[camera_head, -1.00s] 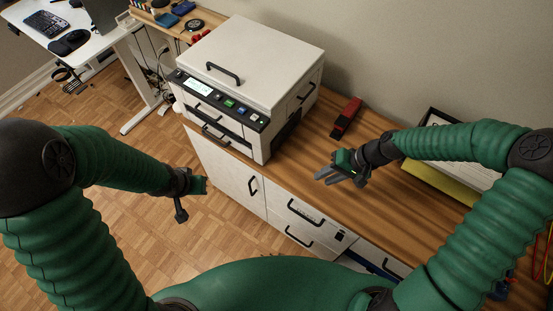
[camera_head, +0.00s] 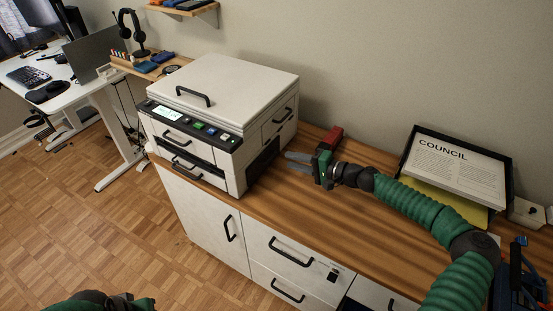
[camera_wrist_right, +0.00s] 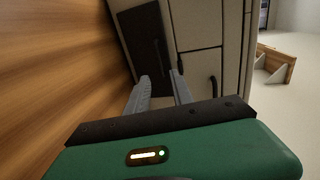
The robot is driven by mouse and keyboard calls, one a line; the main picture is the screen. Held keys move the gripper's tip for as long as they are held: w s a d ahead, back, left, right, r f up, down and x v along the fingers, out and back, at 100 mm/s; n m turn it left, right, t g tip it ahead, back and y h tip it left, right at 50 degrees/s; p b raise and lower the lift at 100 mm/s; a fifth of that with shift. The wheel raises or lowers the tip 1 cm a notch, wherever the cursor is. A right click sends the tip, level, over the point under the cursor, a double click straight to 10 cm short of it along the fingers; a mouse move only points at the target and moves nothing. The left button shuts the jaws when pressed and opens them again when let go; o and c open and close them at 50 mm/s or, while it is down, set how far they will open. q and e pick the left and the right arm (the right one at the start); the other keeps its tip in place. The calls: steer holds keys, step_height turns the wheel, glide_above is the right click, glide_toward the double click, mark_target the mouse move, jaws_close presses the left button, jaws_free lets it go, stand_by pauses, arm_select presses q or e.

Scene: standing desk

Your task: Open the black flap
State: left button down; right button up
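The black flap (camera_head: 263,160) is a dark upright panel low on the right side of the white printer (camera_head: 235,85). It also shows in the right wrist view as a dark panel (camera_wrist_right: 147,45) and looks closed. My right gripper (camera_head: 290,160) is to the right of the flap, just above the wooden top, with its fingers pointing left at the printer. In the right wrist view its two fingers (camera_wrist_right: 160,79) are apart with nothing between them, short of the panel. My left gripper (camera_head: 105,300) is only partly seen at the bottom left edge; its fingers are not clear.
A red and black object (camera_head: 331,139) lies behind my right gripper. A black tray with a "COUNCIL" sheet (camera_head: 455,165) sits at the right. The wooden top (camera_head: 300,210) is clear before my right arm. White drawers (camera_head: 290,250) with black handles are below.

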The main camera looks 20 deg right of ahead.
steer(key=x, duration=0.6)
steer(key=shift+w+a, duration=0.25)
steer(key=shift+w, duration=0.05)
steer(key=shift+c, duration=0.5)
jaws_close()
steer(key=shift+f, duration=0.1)
steer(key=shift+s+a, duration=0.1)
